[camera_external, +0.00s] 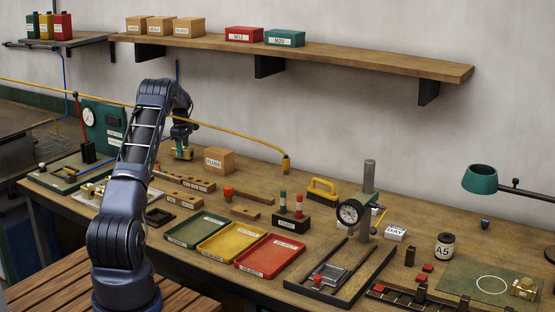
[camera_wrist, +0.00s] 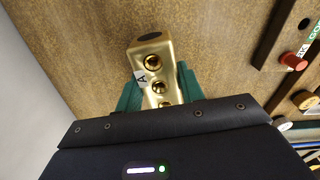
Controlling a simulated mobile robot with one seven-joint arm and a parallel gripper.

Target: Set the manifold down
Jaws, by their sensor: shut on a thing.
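The manifold (camera_wrist: 157,65) is a brass block with several round holes along its face and a small tag marked A. In the wrist view it sits between the green jaws of my gripper (camera_wrist: 158,90), which is shut on it. The near end of the block is hidden by the gripper body. In the external view my gripper (camera_external: 183,143) is at the back left of the wooden bench (camera_external: 330,190), left of a cardboard box (camera_external: 219,160). The manifold looks small and brassy at its tip there. Whether it touches the bench I cannot tell.
Wooden hole racks (camera_external: 184,179) lie in front of my gripper. Green (camera_external: 197,229), yellow (camera_external: 231,242) and red (camera_external: 269,256) trays lie farther forward. A gauge panel (camera_external: 103,125) stands to the left. A yellow hose (camera_external: 235,133) hangs across the back.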

